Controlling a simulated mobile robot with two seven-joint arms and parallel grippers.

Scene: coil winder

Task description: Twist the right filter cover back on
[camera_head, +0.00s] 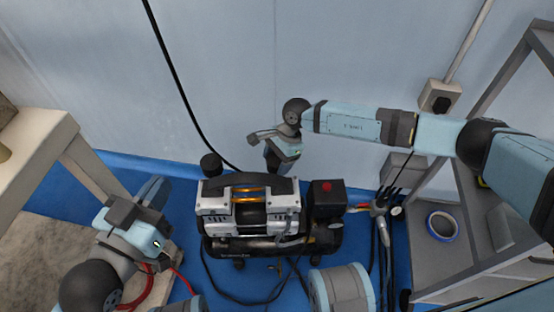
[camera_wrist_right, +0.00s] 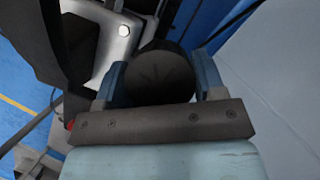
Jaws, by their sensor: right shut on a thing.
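The compressor (camera_head: 248,205) stands on the blue floor against the wall, with a silver top and black handle. A round black filter cover (camera_head: 211,165) sits at its back left. In the right wrist view, my right gripper (camera_wrist_right: 155,85) is shut around a round black filter cover (camera_wrist_right: 158,72), one blue finger on each side. In the head view, my right gripper (camera_head: 275,164) is over the compressor's back right corner and hides most of the seat there; I cannot tell how the cover sits on it. My left gripper (camera_head: 150,192) is left of the compressor, apart from it; its opening is unclear.
A black box with a red knob (camera_head: 326,193) is at the compressor's right. A shelf with a roll of blue tape (camera_head: 442,225) stands to the right. Loose cables lie on the floor in front. A table (camera_head: 35,150) is at the left.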

